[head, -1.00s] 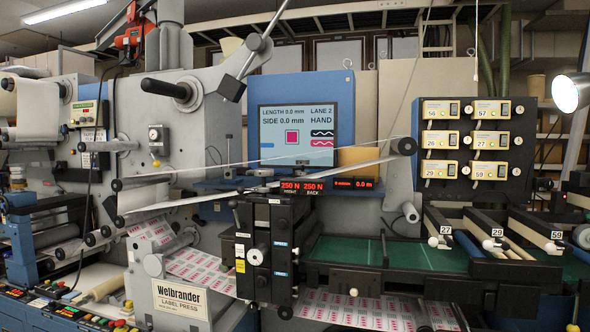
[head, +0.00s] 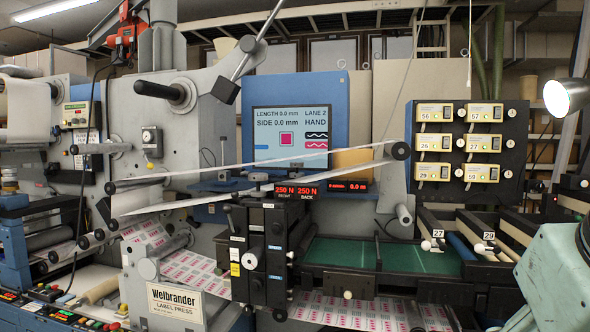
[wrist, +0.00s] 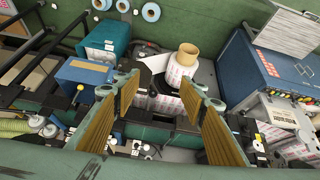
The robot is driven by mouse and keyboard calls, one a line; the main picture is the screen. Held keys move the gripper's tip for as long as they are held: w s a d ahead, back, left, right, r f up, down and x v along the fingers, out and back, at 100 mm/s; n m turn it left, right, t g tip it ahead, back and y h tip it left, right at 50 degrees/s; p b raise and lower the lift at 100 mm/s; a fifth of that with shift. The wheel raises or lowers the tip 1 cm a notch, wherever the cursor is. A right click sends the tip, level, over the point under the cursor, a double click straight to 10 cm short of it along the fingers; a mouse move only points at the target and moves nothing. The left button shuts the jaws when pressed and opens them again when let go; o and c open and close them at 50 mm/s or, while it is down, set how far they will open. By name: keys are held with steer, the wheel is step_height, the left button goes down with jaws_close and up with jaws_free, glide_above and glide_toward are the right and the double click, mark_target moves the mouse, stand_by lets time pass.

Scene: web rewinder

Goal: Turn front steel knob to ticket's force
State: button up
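A round steel knob (head: 250,260) sits on the front face of a black block (head: 264,236) below the web in the head view. A red readout (head: 297,190) above it shows 250 N for FRONT and 250 N for BACK. Small white and yellow labels (head: 235,262) are on the block's left side, too small to read, and I cannot tell which is the ticket. My gripper (wrist: 163,80) is open and empty in the wrist view, its two padded fingers wide apart.
A monitor (head: 291,136) shows LENGTH 0.0 mm, SIDE 0.0 mm, LANE 2, HAND. Numbered yellow boxes (head: 485,142) hang on a black panel at right. A lamp (head: 565,97) stands at far right. The wrist view shows a label roll (wrist: 183,65) and a blue cabinet (wrist: 262,75).

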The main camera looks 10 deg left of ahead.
steer(key=w+a+r+n+t+y+p, duration=0.15)
steer(key=w+a+r, duration=0.35)
steer(key=w, duration=0.6)
steer(key=w+a+r+n+t+y+p, duration=0.1)
steer(key=w+a+r+t+p, duration=0.15)
steer(key=w+a, duration=0.7)
steer(key=w+a+r+n+t+y+p, duration=0.15)
steer(key=w+a+r, duration=0.35)
steer(key=w, duration=0.7)
steer(key=n+y+p, duration=0.4)
steer(key=y+p, duration=0.2)
steer(key=y, duration=0.2)
glide_toward(262, 175)
steer(key=shift+t, duration=0.45)
steer(key=x, duration=0.6)
steer(key=shift+w+d+f, duration=0.15)
steer(key=shift+f, duration=0.25)
steer(key=shift+a+y, duration=0.4)
steer(key=shift+a, duration=0.1)
steer(key=shift+a, duration=0.1)
steer(key=p+x, duration=0.3)
steer(key=x, duration=1)
steer(key=shift+w, duration=0.2)
steer(key=shift+a, duration=0.15)
steer(key=shift+c, duration=0.7)
steer(key=shift+f, duration=0.15)
steer(key=c, duration=0.8)
